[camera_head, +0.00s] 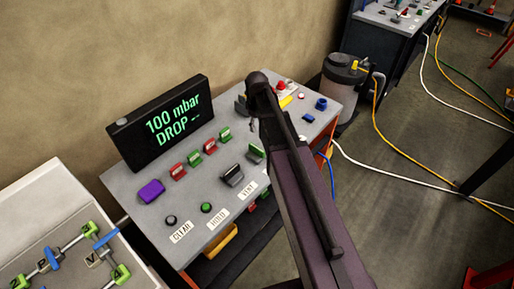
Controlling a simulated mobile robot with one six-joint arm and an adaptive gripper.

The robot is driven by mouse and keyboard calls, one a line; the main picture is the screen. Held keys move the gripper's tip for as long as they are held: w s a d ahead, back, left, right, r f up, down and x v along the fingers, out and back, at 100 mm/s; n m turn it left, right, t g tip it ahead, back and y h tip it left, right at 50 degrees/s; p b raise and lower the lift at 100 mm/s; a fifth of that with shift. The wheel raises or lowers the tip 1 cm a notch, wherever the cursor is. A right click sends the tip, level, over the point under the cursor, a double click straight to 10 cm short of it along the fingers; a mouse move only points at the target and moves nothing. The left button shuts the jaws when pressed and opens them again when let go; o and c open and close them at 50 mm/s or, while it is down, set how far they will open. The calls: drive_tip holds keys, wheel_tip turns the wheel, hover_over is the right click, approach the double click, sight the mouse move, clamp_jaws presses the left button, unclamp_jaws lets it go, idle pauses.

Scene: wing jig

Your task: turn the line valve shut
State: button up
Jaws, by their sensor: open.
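I cannot tell for sure which part is the line valve. A yellow handle (357,66) sits on the piping at the top of the grey canister (342,92), behind the console's right end. A yellow piece (285,102) lies on the console top beside my arm. Green fittings with blue handles (53,258) are in the pale case at lower left. My dark arm rises from the lower right and covers the middle right of the console. My gripper cannot be made out; the arm hides that area.
The grey console (130,185) carries a display (161,122) reading "100 mbar DROP --", several red and green switches, and buttons labelled CLEAR, HOLD and VENT. Yellow and white hoses (395,178) run over the floor at right. A second bench (385,35) stands behind.

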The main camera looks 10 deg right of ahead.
sight(257, 148)
drive_tip(key=shift+f, duration=0.2)
wheel_tip(257, 148, down, 13)
drive_tip(key=b, duration=1.3)
drive_tip(key=shift+f+b, duration=0.2)
drive_tip(key=shift+b, duration=0.2)
clamp_jaws()
